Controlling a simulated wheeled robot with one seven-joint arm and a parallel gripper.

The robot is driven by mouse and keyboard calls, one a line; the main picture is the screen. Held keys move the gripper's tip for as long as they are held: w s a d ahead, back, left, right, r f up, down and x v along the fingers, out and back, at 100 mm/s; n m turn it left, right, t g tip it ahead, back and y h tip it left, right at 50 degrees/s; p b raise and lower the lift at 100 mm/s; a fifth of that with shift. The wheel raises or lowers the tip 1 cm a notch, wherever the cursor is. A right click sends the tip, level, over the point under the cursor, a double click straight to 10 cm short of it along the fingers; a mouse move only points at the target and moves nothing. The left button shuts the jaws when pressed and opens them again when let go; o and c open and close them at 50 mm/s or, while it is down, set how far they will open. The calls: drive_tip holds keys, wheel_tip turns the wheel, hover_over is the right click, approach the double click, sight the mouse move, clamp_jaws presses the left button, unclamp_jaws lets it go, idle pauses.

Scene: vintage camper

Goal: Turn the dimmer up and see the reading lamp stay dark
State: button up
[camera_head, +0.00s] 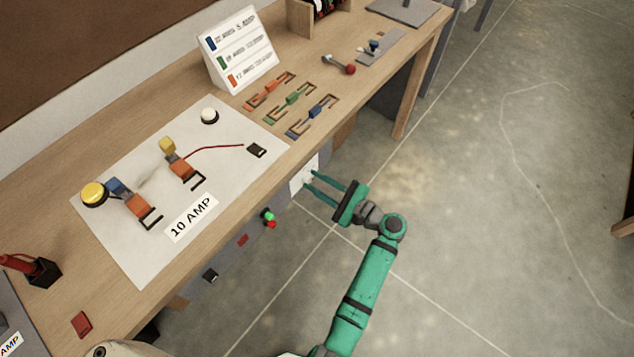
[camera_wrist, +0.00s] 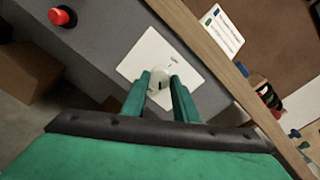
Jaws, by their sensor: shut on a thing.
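The dimmer is a round white knob (camera_wrist: 158,82) on a square white plate (camera_wrist: 146,52), fixed to the grey front panel under the bench. The plate also shows in the head view (camera_head: 298,184). My gripper (camera_wrist: 159,84) faces the plate with its two green fingers closed on the knob, one on each side. In the head view my gripper (camera_head: 309,180) reaches in from the right, low beside the bench edge. The knob is mostly hidden there. A white dome (camera_head: 209,115) and a yellow dome (camera_head: 94,194) sit on the bench; I cannot tell which thing is the reading lamp.
A white sheet (camera_head: 135,240) holds orange, blue and yellow parts, a red wire and a "10 AMP" label (camera_head: 191,217). Green and red buttons (camera_head: 269,218) stick out of the front panel left of the plate.

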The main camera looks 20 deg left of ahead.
drive_tip(key=m, duration=0.4)
drive_tip(key=shift+f+m, duration=0.15)
drive_tip(key=shift+m, duration=2.35)
drive_tip(key=o, duration=1.1)
drive_tip(key=shift+s, duration=0.1)
drive_tip(key=shift+c, duration=0.2)
drive_tip(key=shift+s+d, duration=0.1)
drive_tip(key=shift+d, duration=0.45)
drive_tip(key=v, duration=0.9)
drive_tip(key=shift+d, duration=0.3)
